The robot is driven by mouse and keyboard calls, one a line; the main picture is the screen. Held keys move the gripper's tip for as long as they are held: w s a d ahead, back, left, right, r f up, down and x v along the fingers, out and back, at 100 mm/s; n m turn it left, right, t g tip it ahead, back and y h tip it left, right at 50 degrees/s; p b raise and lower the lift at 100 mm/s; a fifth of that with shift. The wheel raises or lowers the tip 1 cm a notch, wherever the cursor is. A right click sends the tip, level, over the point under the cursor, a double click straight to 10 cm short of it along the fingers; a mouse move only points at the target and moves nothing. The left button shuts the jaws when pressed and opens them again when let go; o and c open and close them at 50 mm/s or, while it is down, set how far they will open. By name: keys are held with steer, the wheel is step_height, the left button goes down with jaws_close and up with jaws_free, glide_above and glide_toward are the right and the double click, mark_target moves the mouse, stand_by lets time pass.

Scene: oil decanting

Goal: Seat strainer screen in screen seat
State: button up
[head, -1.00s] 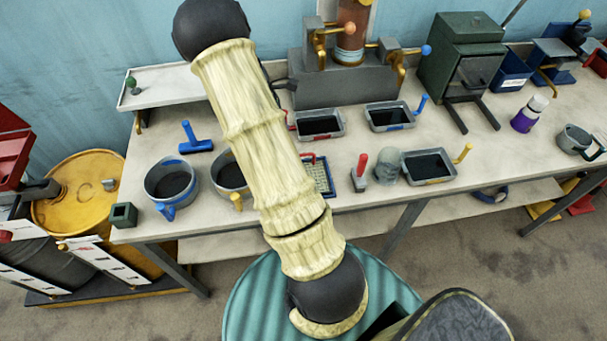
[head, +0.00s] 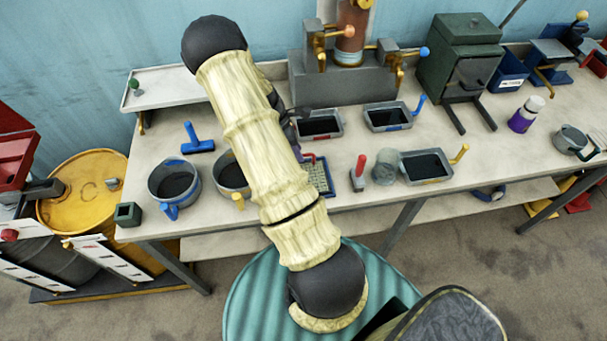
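The strainer screen (head: 323,178) looks to be the small meshed rectangular piece with a red handle (head: 309,157). It lies on the bench just right of my arm, which hides its left part. My gripper is mostly hidden behind my pale forearm. Only dark parts of my arm's end (head: 299,113) show past its right edge, above the screen and near a grey tray. I cannot see the fingertips or whether they touch anything. I cannot pick out the screen seat with certainty; it may be hidden behind my arm.
Two grey trays (head: 318,135) (head: 388,127) stand behind the screen. A blue-handled pot (head: 161,190) and a yellow-handled pot (head: 226,180) stand left. A red-handled tool (head: 358,181), a clear jar (head: 385,178) and a yellow-handled tray (head: 425,179) stand right. The bench's right front is mostly clear.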

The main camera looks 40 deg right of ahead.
steer(key=shift+p+x, duration=0.4)
steer(key=shift+x, duration=1.2)
steer(key=shift+c, duration=0.3)
jaws_close()
